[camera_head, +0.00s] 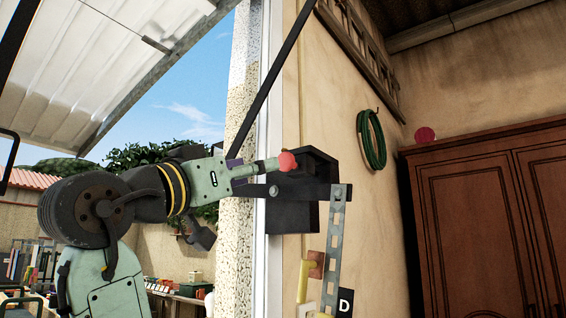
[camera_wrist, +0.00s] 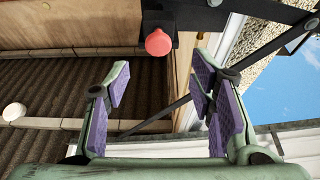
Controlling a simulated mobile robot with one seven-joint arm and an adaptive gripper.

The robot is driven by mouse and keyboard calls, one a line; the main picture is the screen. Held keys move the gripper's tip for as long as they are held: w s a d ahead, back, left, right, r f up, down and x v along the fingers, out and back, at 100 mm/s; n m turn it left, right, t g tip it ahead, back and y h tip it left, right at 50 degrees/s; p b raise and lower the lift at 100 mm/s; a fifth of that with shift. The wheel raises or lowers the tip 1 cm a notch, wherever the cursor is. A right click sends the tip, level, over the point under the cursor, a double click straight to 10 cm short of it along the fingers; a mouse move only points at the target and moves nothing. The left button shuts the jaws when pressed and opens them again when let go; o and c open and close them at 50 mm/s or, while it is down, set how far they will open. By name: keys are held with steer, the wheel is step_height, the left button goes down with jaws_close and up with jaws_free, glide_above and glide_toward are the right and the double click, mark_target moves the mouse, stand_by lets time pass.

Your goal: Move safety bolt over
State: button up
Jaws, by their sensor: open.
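The safety bolt's red round knob (camera_head: 288,161) sits at the black bracket (camera_head: 300,190) on the door post. In the wrist view the knob (camera_wrist: 158,42) shows below the dark bracket (camera_wrist: 185,14). My gripper (camera_head: 262,167) reaches towards it from the left, its fingertips close to the knob in the head view. In the wrist view my gripper (camera_wrist: 161,72) is open, with purple-padded fingers apart and nothing between them. The knob appears in the gap beyond the fingertips. I cannot tell whether a finger touches it. Most of the bolt's shaft is hidden.
The white tilt door (camera_head: 120,50) is raised at the upper left. A dark diagonal bar (camera_head: 270,85) runs down to the post near my gripper. A perforated metal strip (camera_head: 337,240) hangs below the bracket. A wooden cabinet (camera_head: 480,220) stands at the right.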

mark_target(283, 160)
steer(key=p+x, duration=0.4)
steer(key=x, duration=0.5)
steer(key=shift+d+r, duration=0.2)
steer(key=shift+w+d+r, duration=0.1)
steer(key=shift+w+d, duration=0.2)
steer(key=shift+w, duration=0.15)
steer(key=shift+c, duration=0.5)
jaws_close()
steer(key=shift+s, duration=0.1)
